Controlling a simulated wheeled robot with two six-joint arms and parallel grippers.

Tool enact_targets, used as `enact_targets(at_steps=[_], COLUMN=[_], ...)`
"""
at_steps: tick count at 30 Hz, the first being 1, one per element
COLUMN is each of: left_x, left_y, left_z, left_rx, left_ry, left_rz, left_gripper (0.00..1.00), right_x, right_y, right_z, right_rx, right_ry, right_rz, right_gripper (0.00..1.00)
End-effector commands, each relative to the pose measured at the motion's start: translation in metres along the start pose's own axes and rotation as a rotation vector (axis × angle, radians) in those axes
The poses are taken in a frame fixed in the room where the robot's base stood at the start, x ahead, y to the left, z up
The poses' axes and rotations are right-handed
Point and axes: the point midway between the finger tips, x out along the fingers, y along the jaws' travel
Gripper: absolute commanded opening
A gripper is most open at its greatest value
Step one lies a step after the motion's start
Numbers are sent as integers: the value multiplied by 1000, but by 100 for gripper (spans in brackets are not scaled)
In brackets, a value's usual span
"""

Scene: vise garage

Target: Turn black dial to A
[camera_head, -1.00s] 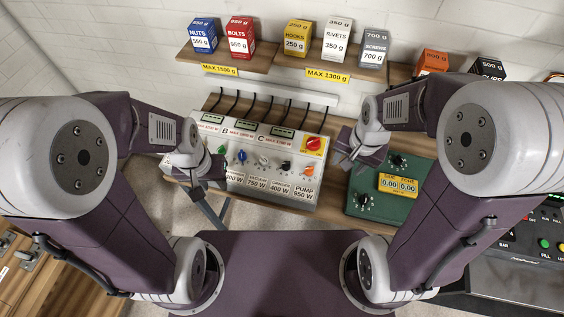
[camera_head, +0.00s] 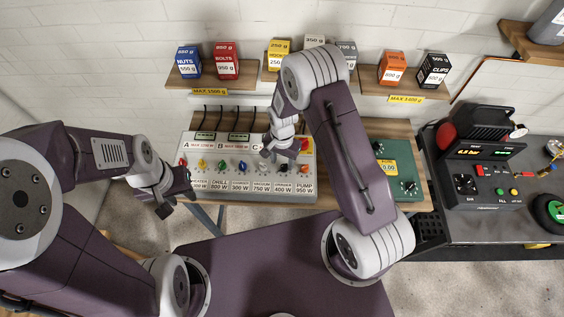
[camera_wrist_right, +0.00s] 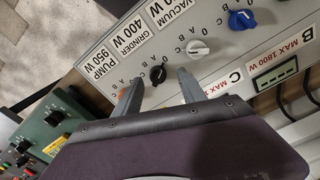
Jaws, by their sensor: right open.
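The black dial (camera_head: 283,169) is in the lower row of the grey power panel (camera_head: 310,187), above the GRINDER 400 W label. In the right wrist view the black dial (camera_wrist_right: 157,75) has the marks 0, A, B and C around it; I cannot tell which one it points to. My right gripper (camera_wrist_right: 163,82) is open, with its fingertips on either side of the dial and nothing held. In the head view my right gripper (camera_head: 270,155) is over the panel's right part, partly hidden by its own wrist. My left gripper (camera_head: 178,204) hangs at the panel's lower left, apart from it.
A white dial (camera_wrist_right: 198,48) and a blue dial (camera_wrist_right: 241,20) sit beside the black one. A green device (camera_head: 400,186) stands right of the panel, and a black machine (camera_head: 478,150) farther right. Weight boxes stand on shelves (camera_head: 215,82) above.

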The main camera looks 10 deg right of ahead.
Motion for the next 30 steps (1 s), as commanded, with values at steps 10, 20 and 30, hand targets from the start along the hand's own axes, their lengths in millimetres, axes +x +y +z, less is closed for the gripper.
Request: enact_targets(at_steps=[10,20,30], left_x=[-8,-7,-5], left_y=[0,0,0], left_z=[-1,-1,0], left_rx=[0,0,0], left_ry=[0,0,0], left_rz=[0,0,0], left_gripper=[36,36,36], right_x=[27,26,27], right_y=[0,0,0], right_z=[0,0,-1], right_rx=[0,0,-46], right_ry=[0,1,2], right_rz=[0,-1,-2], right_gripper=[48,0,0])
